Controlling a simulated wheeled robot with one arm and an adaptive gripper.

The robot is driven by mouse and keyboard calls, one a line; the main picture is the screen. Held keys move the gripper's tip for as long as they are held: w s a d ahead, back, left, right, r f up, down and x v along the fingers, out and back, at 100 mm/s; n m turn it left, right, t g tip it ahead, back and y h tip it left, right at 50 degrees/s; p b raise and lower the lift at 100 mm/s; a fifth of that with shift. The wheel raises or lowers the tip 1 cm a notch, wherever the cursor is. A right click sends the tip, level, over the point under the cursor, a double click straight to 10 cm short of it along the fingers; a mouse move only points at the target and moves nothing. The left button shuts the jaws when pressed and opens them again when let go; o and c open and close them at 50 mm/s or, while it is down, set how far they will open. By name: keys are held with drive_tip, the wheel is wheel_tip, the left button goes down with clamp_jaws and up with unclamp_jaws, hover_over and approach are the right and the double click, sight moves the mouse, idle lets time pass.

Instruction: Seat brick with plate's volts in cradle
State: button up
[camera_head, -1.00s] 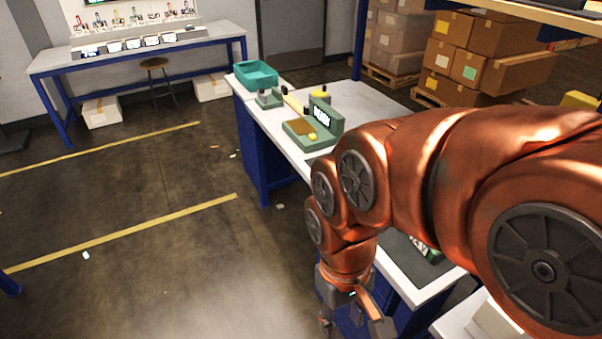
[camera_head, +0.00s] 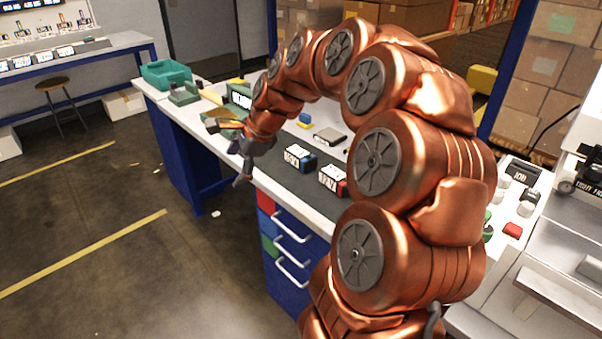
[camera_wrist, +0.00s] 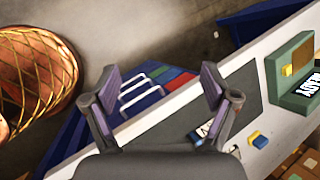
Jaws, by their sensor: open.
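Two dark bricks with white labels stand on the dark mat (camera_head: 285,181) of the workbench. One brick (camera_head: 299,157) has a blue end; the other brick (camera_head: 333,179) has a red end and seems to read 12V. The first label is too small to read surely.
A small blue and yellow block (camera_head: 304,120) and a grey flat box (camera_head: 329,135) lie behind the bricks. Drawer handles (camera_head: 292,236) stick out in front. A JOB panel (camera_head: 519,173) and buttons are at right.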

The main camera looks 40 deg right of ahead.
drive_tip(key=w+d+f+m+t+h+b, duration=0.1)
drive_tip(key=d+f+m, duration=0.15)
drive_tip(key=d, duration=0.35)
drive_tip(key=w+d+f+m+t+b, duration=0.1)
drive_tip(key=w+d+f+m+b, duration=0.1)
drive_tip(key=d+m, duration=0.3)
drive_tip(key=m+t+h+b, duration=0.1)
drive_tip(key=m+h+b, duration=0.15)
drive_tip(key=m, duration=0.45)
approach(302, 153)
drive_tip(key=f, duration=0.1)
drive_tip(key=w+f, duration=0.1)
drive_tip(key=f, duration=0.1)
drive_tip(key=shift+w+b, duration=0.3)
drive_tip(key=shift+w+d+f, duration=0.1)
drive_tip(key=shift+w, duration=0.1)
drive_tip(key=shift+w+r+b+x, duration=0.1)
drive_tip(key=shift+w+b+x, duration=0.1)
drive_tip(key=shift+x, duration=1.55)
drive_tip(key=shift+w+r+b+x, duration=0.1)
drive_tip(key=shift+r+b+x, duration=0.1)
drive_tip(key=shift+x, duration=1.6)
drive_tip(key=shift+s, duration=0.1)
drive_tip(key=c, duration=1.5)
